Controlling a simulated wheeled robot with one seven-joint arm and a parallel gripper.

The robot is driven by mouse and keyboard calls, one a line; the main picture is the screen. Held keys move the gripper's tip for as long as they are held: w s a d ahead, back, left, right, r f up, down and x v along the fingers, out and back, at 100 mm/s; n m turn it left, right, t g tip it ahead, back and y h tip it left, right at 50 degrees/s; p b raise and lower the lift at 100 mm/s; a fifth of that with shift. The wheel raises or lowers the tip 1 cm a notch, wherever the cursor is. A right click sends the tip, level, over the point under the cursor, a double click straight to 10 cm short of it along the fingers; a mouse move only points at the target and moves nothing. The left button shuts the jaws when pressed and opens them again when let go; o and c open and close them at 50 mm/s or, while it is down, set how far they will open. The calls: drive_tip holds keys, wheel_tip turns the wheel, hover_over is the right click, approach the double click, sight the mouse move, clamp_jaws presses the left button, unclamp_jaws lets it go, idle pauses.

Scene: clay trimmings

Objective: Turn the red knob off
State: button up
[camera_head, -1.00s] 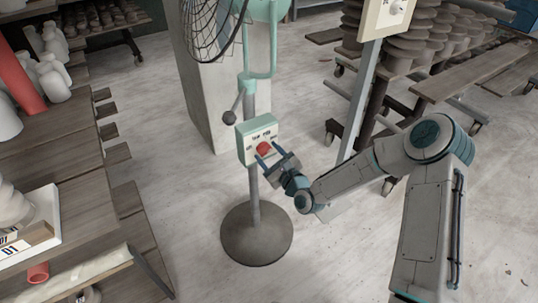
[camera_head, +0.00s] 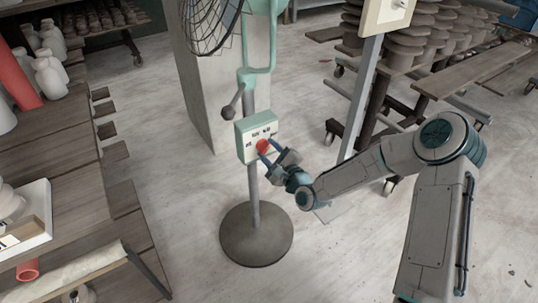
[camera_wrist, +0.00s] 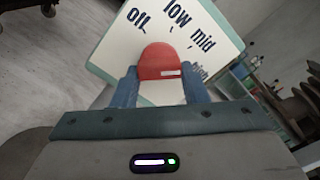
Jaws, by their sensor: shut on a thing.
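The red knob (camera_wrist: 160,62) sits on the white face of a control box (camera_head: 258,137) with a green rim, fixed to the pole of a standing fan. The box face (camera_wrist: 205,28) carries the words off, low, mid and a partly hidden high. My gripper (camera_head: 270,150) reaches the knob from the lower right. In the wrist view my gripper (camera_wrist: 160,85) has its blue fingers on both sides of the knob, shut on it. A small white mark shows on the knob's near edge; where the knob points is hard to tell.
The fan's round base (camera_head: 256,234) stands on the open floor. A wooden table (camera_head: 85,180) with pale vessels is at the left. A grey post (camera_head: 362,105) with a second panel and racks of stacked pottery stand to the right.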

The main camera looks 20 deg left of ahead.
drive_tip(key=n+b, duration=0.3)
drive_tip(key=n, duration=0.2)
drive_tip(key=n+b, duration=0.4)
drive_tip(key=n, duration=0.2)
drive_tip(key=n+b, duration=0.3)
drive_tip(key=n, duration=0.3)
drive_tip(key=shift+r, duration=0.25)
drive_tip(key=shift+s+r+n+b, duration=0.1)
drive_tip(key=shift+r+n+b, duration=0.1)
drive_tip(key=shift+n+b, duration=2.1)
drive_tip(key=shift+n, duration=0.4)
drive_tip(key=o, duration=1)
drive_tip(key=shift+r, duration=0.1)
drive_tip(key=p+v, duration=0.3)
drive_tip(key=v, duration=1)
drive_tip(key=shift+s+d+p, duration=0.2)
drive_tip(key=shift+s+p, duration=0.1)
drive_tip(key=shift+p, duration=0.1)
